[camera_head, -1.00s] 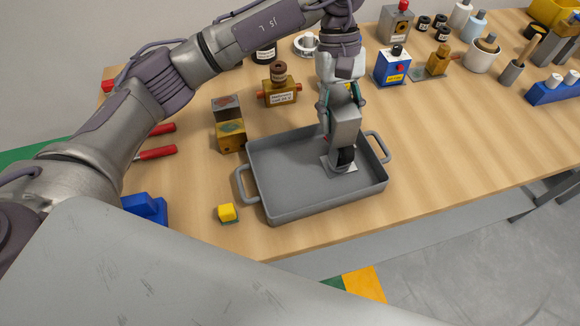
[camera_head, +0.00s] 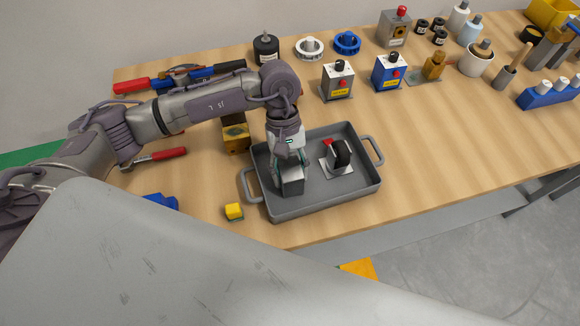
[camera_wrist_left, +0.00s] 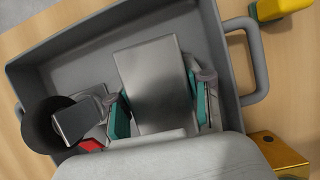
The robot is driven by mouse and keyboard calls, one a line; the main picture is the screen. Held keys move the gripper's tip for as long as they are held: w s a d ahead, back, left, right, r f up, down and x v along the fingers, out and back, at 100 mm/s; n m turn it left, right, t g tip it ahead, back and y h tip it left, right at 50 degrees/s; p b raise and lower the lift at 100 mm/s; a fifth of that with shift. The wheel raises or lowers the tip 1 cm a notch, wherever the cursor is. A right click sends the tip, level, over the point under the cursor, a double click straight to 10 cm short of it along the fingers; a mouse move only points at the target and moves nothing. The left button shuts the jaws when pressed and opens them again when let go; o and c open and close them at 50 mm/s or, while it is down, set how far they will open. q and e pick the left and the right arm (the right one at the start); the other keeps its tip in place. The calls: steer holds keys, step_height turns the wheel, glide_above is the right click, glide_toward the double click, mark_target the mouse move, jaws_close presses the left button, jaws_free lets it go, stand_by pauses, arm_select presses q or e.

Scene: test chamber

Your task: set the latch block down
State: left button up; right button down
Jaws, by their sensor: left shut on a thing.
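My left gripper (camera_head: 288,163) points down into the left part of the grey tray (camera_head: 318,205). It is shut on a plain grey metal block, the latch block (camera_head: 292,184). In the left wrist view the block (camera_wrist_left: 152,85) sits between the two teal finger pads (camera_wrist_left: 160,108). Its lower end is over or on the tray floor; I cannot tell if it touches. Right of it in the tray stands a black round part on a light plate with a red piece (camera_head: 340,153). My right gripper is not in view.
A small yellow block (camera_head: 234,211) lies left of the tray. A brass-coloured block (camera_head: 236,137) stands behind the tray's left side, partly hidden by my arm. Boxes with knobs (camera_head: 338,82) stand farther back. The table right of the tray is clear.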

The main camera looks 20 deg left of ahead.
arm_select(q)
steer(key=shift+f+b, duration=0.15)
steer(key=shift+b, duration=0.15)
steer(key=o, duration=1)
steer(key=shift+o, duration=1.3)
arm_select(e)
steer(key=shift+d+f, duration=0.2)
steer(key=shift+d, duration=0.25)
arm_select(q)
steer(key=shift+r+p, duration=0.35)
steer(key=shift+p, duration=0.1)
steer(key=b+v, duration=0.4)
steer(key=v, duration=0.6)
steer(key=shift+w+r+b, duration=0.2)
steer(key=shift+b, duration=0.1)
steer(key=shift+w+a+r, duration=0.1)
steer(key=shift+a+r, duration=0.05)
steer(key=shift+r, duration=0.45)
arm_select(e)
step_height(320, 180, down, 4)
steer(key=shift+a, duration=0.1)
